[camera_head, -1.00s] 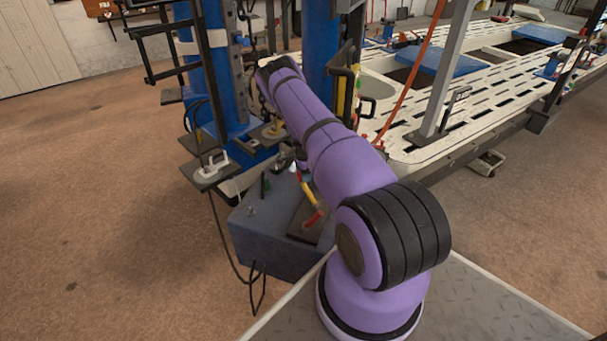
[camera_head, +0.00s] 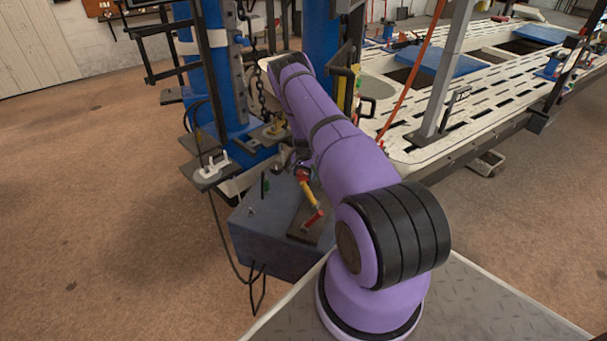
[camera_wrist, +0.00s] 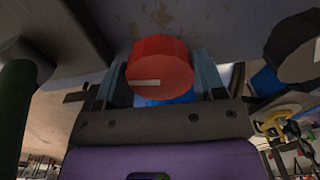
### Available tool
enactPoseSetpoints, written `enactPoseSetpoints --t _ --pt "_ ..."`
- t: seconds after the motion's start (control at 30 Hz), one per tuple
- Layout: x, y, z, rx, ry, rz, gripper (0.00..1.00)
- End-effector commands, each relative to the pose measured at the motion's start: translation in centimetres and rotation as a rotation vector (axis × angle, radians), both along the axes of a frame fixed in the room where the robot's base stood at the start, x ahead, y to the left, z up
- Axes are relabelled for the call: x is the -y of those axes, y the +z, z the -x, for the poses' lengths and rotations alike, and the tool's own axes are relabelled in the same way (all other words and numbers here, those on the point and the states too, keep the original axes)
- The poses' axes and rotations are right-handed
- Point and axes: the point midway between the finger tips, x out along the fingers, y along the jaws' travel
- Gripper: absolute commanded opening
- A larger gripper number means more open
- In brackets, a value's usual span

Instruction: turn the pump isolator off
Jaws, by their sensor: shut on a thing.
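The pump isolator appears as a round red knob (camera_wrist: 165,62) with a white mark on its face, in the wrist view. It sits between my gripper's two grey-blue fingers (camera_wrist: 160,84), which are shut on its sides. The white mark lies nearly level, on the left part of the face. In the head view a small red part, apparently this knob (camera_head: 303,174), shows at the blue-grey box (camera_head: 275,250) beside my wrist. My arm hides much of my gripper there.
A yellow lever with red ends (camera_head: 310,198) stands on the box's dark plate close by. A green upright part (camera_wrist: 18,110) is at the wrist view's left. Blue posts (camera_head: 222,70), a hanging chain (camera_head: 262,85) and a slotted white bench (camera_head: 475,105) surround the arm.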

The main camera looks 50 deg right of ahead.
Motion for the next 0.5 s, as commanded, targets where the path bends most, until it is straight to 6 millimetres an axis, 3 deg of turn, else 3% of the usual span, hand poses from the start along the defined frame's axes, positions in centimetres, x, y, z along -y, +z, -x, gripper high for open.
enactPoseSetpoints --t 0.5 --pt "0.07 0.06 -0.05 0.002 0.078 0.002 0.39"
